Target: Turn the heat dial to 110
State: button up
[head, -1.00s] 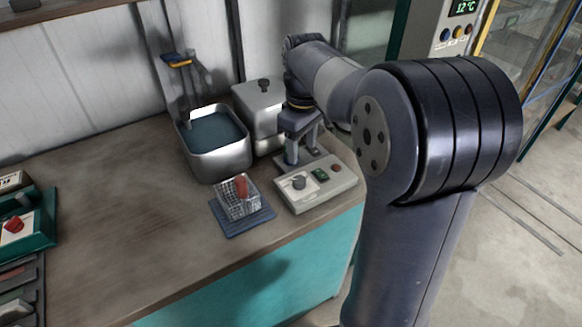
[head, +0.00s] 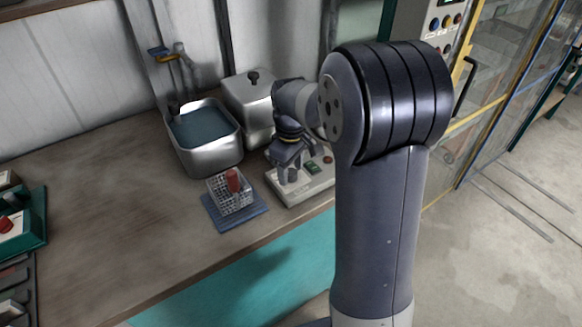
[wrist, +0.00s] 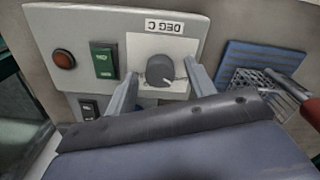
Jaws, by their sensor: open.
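The heat dial (wrist: 160,71) is a dark grey knob on a white plate marked "DEG C" in the wrist view. A light pointer mark shows on its lower right edge. I cannot read any numbers around it. The dial sits on a pale control box (head: 312,188) at the bench's right end. My gripper (wrist: 161,78) is open, with one finger on each side of the dial. I cannot tell whether the fingers touch it. In the head view my gripper (head: 287,178) points down over the box and hides the dial.
The box carries a green switch (wrist: 103,61), an orange-red lamp (wrist: 64,59) and a black switch (wrist: 89,107). A wire basket with a red handle (head: 233,181) stands on a blue mat (head: 254,211) left of the box. A metal water basin (head: 215,157) stands behind.

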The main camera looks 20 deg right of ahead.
jog(key=c, duration=1)
jog(key=shift+m, duration=0.4)
jog(key=m+p, duration=0.1)
jog(key=m, duration=0.2)
jog(key=shift+r, duration=0.1)
jog(key=m, duration=0.4)
jog(key=shift+p, duration=0.3)
jog(key=m, duration=0.4)
jog(key=shift+m+p, duration=0.4)
jog(key=shift+m, duration=1.6)
